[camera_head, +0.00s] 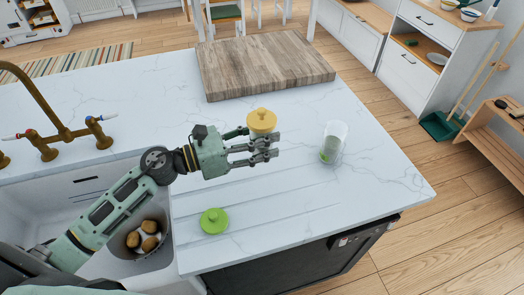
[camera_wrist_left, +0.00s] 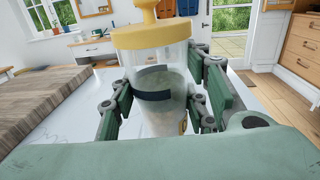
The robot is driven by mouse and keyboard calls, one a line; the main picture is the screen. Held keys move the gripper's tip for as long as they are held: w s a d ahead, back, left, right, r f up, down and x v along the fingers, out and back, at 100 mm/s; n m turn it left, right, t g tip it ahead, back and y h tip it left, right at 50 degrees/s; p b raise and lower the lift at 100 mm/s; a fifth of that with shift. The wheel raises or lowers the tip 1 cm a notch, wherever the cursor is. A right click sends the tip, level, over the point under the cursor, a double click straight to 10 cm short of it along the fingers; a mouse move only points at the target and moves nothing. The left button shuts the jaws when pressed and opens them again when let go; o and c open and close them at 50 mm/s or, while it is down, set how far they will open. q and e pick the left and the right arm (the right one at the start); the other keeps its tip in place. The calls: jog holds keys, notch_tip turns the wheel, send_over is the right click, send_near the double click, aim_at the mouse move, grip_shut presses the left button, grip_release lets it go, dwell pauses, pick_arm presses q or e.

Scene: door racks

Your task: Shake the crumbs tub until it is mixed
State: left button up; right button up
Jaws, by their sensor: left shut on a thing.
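The tub with a yellow lid (camera_head: 262,120), which I take as the crumbs tub, is held in my left gripper (camera_head: 262,150). In the left wrist view this clear tub (camera_wrist_left: 160,110) is about upright, with pale contents and a dark band around it. The fingers of my left gripper (camera_wrist_left: 166,108) close on it from both sides. In the head view the fingers hide most of its body. I cannot tell how far its base is above the counter. My right gripper is not in view.
A loose green lid (camera_head: 214,220) lies in front. A wooden board (camera_head: 262,64) is at the back. The sink at left holds a bowl of brown items (camera_head: 149,228).

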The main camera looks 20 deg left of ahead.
aim_at(262, 110)
pick_arm(q)
notch_tip(262, 110, up, 11)
jog(key=p, duration=0.6)
jog(key=shift+f, duration=0.2)
jog(key=shift+f, duration=0.1)
